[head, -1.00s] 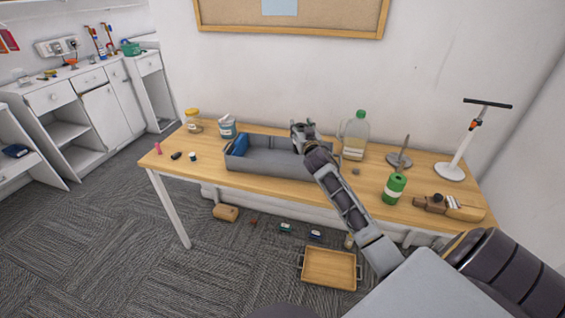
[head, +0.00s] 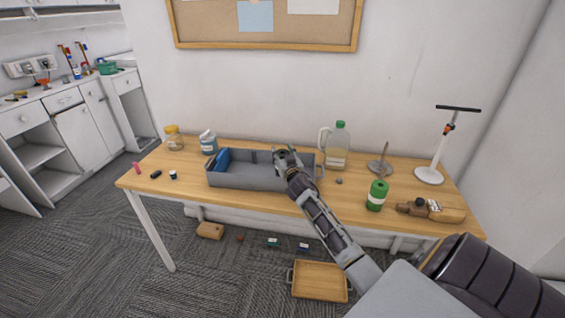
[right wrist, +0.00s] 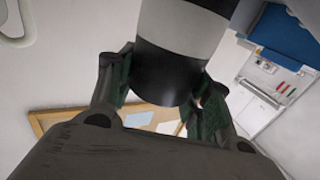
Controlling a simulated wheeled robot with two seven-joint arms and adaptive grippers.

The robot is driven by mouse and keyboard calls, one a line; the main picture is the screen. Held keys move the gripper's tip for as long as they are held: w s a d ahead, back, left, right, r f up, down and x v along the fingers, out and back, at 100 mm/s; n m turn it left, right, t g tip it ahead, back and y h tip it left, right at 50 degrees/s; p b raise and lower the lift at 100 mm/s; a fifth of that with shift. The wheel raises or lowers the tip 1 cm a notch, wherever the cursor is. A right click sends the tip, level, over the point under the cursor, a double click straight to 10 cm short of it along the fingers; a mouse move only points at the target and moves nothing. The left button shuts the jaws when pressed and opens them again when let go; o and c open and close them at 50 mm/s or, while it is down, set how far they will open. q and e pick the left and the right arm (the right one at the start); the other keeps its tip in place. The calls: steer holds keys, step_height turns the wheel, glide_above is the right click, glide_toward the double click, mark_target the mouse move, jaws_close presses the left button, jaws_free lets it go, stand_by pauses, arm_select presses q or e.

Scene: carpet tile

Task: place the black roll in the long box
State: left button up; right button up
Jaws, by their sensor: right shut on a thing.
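The long box (head: 238,182) is a grey open tray on the wooden table. A blue item (head: 222,159) is in its left end. My right gripper (head: 287,154) is over the right part of the box, near rim height. In the right wrist view it is shut on the black roll (right wrist: 165,75), which has a pale grey band and sits between the two fingers. In the head view the gripper mostly hides the roll, and I cannot tell whether it touches the box. My left gripper is not in view.
Right of the box stand a green-capped jug (head: 338,147), a metal spike on a round base (head: 380,168), a green can (head: 376,197) and a wooden plane (head: 440,210). A yellow-lidded jar (head: 174,138) and a white-blue container (head: 208,143) stand behind left. Small items lie at the left end.

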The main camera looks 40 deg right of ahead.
steer(key=shift+f+b, duration=0.45)
steer(key=shift+f, duration=1.5)
steer(key=o, duration=1)
steer(key=shift+c, duration=0.2)
steer(key=o, duration=0.5)
steer(key=shift+c, duration=0.2)
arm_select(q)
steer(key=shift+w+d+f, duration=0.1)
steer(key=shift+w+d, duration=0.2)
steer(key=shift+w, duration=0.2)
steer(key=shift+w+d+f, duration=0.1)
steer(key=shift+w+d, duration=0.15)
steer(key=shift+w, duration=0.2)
